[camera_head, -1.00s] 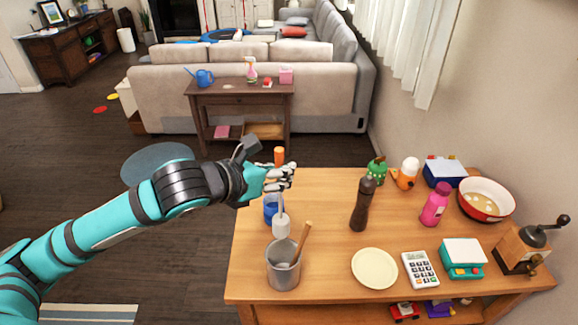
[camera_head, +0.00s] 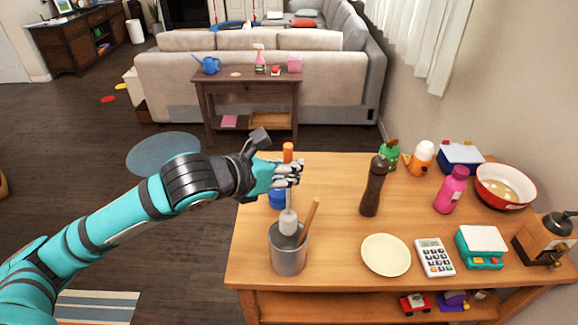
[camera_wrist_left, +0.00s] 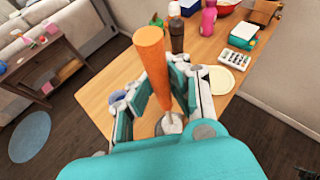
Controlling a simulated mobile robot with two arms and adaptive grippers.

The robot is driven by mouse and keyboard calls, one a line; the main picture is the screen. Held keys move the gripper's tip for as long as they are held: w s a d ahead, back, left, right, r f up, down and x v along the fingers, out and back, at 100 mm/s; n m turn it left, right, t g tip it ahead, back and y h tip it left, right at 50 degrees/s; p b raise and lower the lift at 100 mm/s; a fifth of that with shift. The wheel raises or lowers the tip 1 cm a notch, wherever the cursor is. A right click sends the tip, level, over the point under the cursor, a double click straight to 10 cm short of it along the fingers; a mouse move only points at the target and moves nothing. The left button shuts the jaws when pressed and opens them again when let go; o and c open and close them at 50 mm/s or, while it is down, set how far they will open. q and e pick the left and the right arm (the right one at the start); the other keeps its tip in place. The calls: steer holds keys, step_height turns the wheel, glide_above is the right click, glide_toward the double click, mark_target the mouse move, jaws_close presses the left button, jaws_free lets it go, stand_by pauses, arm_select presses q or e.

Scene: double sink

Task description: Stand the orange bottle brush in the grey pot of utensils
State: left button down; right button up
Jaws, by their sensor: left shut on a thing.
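The orange bottle brush shows its orange handle (camera_head: 288,152) above my left gripper (camera_head: 288,174) and its pale bristle head (camera_head: 288,222) below. My left gripper is shut on the brush and holds it upright. The bristle head is at the mouth of the grey pot (camera_head: 289,255), overlapping its back rim in the head view; I cannot tell whether it is inside. A wooden utensil (camera_head: 309,218) leans out of the pot to the right. In the left wrist view the orange handle (camera_wrist_left: 150,55) rises between the fingers (camera_wrist_left: 160,95). My right gripper is not in view.
A blue container (camera_head: 277,199) stands behind the pot. A cream plate (camera_head: 386,255), a calculator (camera_head: 434,257) and a dark pepper mill (camera_head: 374,187) stand to the right. The wooden table (camera_head: 330,210) is bare between pot and mill.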

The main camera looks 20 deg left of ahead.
arm_select(q)
step_height(320, 180, down, 2)
steer(key=shift+f+b, duration=0.25)
steer(key=shift+b, duration=0.35)
steer(key=shift+f+b, duration=0.4)
steer(key=shift+f, duration=0.6)
steer(key=shift+f+b, duration=1.15)
steer(key=shift+f, duration=0.4)
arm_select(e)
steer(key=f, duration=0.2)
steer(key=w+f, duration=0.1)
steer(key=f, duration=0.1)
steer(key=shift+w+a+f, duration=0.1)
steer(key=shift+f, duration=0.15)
arm_select(q)
steer(key=c, duration=1.2)
jaws_free()
steer(key=shift+c, duration=0.2)
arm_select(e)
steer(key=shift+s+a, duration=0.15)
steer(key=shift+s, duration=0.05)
